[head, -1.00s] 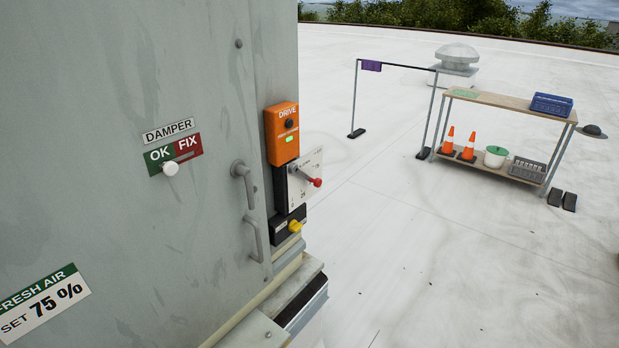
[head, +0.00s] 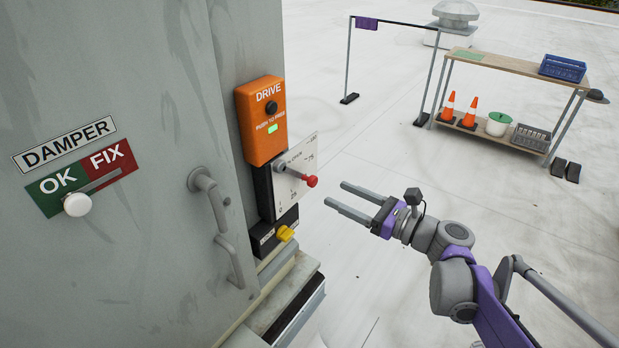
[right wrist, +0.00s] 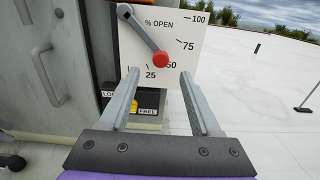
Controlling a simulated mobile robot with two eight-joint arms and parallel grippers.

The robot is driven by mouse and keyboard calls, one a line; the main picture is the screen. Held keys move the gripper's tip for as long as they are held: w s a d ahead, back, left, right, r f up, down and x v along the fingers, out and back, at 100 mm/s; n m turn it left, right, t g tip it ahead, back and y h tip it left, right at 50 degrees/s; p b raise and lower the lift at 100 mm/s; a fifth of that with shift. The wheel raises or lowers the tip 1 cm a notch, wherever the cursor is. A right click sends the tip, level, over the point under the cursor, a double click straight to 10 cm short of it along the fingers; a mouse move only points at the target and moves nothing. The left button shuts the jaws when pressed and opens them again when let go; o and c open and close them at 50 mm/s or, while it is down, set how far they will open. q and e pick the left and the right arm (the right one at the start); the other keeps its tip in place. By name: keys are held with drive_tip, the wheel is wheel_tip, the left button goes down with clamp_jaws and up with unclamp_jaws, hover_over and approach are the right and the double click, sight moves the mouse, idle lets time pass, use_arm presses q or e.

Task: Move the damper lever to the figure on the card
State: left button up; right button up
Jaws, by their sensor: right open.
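The damper lever (head: 299,177) is a grey arm with a red knob on a white "% OPEN" scale plate (head: 291,200) at the cabinet's edge. In the right wrist view the lever (right wrist: 143,38) slants down right from its pivot, and its red knob (right wrist: 160,59) partly covers the 50 mark. The 25, 75 and 100 marks also show. My right gripper (head: 335,195) is open and empty, right of the knob and apart from it; in the wrist view its fingers (right wrist: 159,74) flank the space below the knob. The figure card and my left gripper are out of view.
An orange DRIVE box (head: 262,120) with a green light sits above the plate. A yellow knob (head: 286,233) on a black lock/free box is below. The OK/FIX slider's white knob (head: 77,204) is at OK. A shelf (head: 515,68) stands far off.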

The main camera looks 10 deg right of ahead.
sight(316, 183)
drive_tip(key=x, duration=0.8)
drive_tip(key=shift+w+a+f+p, duration=0.1)
drive_tip(key=shift+w+a+p, duration=0.1)
drive_tip(key=shift+w+p, duration=0.15)
drive_tip(key=shift+s, duration=0.1)
clamp_jaws()
idle(0.9)
